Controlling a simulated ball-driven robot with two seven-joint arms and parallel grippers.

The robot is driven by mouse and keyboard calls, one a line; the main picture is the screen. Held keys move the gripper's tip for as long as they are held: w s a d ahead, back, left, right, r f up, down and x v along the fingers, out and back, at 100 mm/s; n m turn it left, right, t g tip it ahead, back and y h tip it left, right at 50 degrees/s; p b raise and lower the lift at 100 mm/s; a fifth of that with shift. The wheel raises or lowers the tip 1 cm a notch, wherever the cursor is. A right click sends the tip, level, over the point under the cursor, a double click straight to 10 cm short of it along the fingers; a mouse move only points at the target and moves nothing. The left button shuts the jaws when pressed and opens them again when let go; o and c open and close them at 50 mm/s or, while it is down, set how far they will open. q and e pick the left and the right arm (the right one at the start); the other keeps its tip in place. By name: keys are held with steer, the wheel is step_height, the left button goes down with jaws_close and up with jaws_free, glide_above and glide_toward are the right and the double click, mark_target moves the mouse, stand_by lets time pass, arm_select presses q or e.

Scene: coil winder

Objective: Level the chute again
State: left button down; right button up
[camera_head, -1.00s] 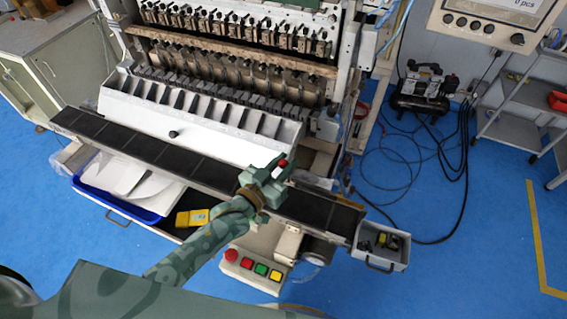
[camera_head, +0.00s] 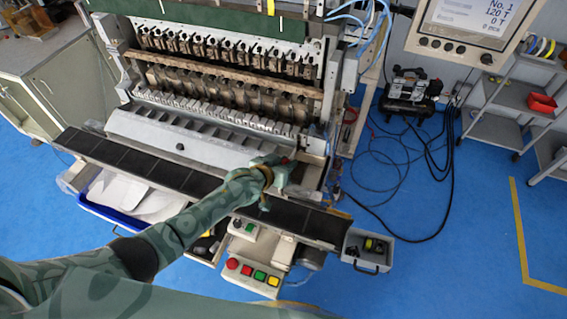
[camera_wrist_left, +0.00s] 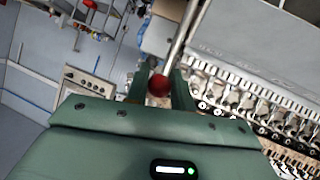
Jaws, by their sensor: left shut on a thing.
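The chute (camera_head: 165,133) is the pale panel along the front of the winding machine, above a dark conveyor belt (camera_head: 130,158). Its front face shows as a shallow strip, with a small dark knob near its middle. My left gripper (camera_head: 284,165) is at the right end of the chute, over the belt. In the left wrist view a red ball knob (camera_wrist_left: 158,86) on a metal rod (camera_wrist_left: 187,35) sits between the fingers, which are shut on it. In the head view my fingers mostly hide the knob. My right gripper is not in view.
A grey bin (camera_head: 352,262) with small parts stands at the belt's right end. A button box (camera_head: 250,275) is below the belt. A blue tray (camera_head: 115,216) holds white sheets. A compressor (camera_head: 408,92) with hoses lies right on open blue floor.

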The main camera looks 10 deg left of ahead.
arm_select(q)
steer(key=shift+w, duration=0.1)
stand_by(0.4)
steer(key=c, duration=1.3)
jaws_free()
steer(key=shift+o, duration=0.2)
steer(key=shift+w, duration=0.2)
steer(key=p+v, duration=0.3)
steer(key=v, duration=1.3)
steer(key=shift+r, duration=0.15)
